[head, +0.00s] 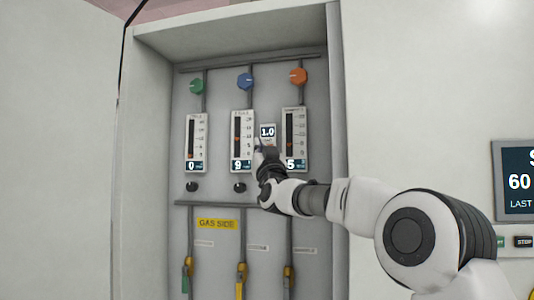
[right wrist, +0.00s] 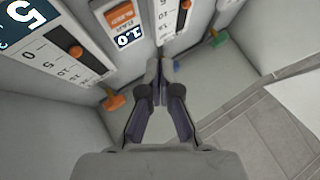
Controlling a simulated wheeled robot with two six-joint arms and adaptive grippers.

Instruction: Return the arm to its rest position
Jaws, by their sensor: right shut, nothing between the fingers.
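My right arm reaches in from the right in the head view. Its right gripper (head: 259,155) is in front of the panel, just below the small 1.0 display (head: 267,132) and between the middle flowmeter (head: 243,135) and the right flowmeter (head: 293,135). The right gripper also shows in the right wrist view (right wrist: 159,85), with its fingers together and nothing between them. Whether the fingertips touch the panel cannot be told. The gripper covers part of the right meter's number display. My left gripper is in neither view.
The panel sits in a recess with a side wall (head: 334,130) close to my right arm. Green (head: 198,86), blue (head: 245,81) and orange (head: 298,76) knobs are above. Yellow-handled valves (head: 241,275) are below. A screen (head: 516,180) is at the far right.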

